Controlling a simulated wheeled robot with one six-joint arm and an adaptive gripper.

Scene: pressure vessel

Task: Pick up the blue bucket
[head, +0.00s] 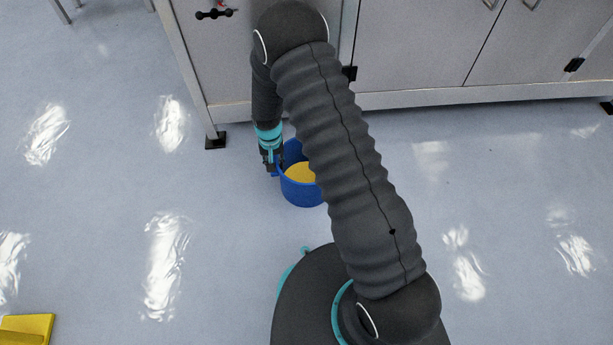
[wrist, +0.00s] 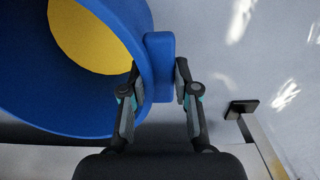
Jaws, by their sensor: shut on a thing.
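The blue bucket (head: 303,191) stands near the foot of the metal cabinet, with a yellow surface (head: 300,172) inside it. My arm hides its right part in the head view. My gripper (head: 271,168) is at the bucket's left side. In the wrist view the blue bucket (wrist: 40,105) fills the upper left, and its yellow inside (wrist: 90,38) shows. My gripper (wrist: 158,92) is shut on a blue block-like part (wrist: 161,55) at the bucket's rim, with one finger inside the wall and one outside. Whether the bucket touches the floor I cannot tell.
A metal cabinet (head: 420,50) with doors stands behind the bucket on legs with dark feet (head: 215,141). A yellow object (head: 28,328) lies at the lower left. The pale floor (head: 100,210) to the left is clear.

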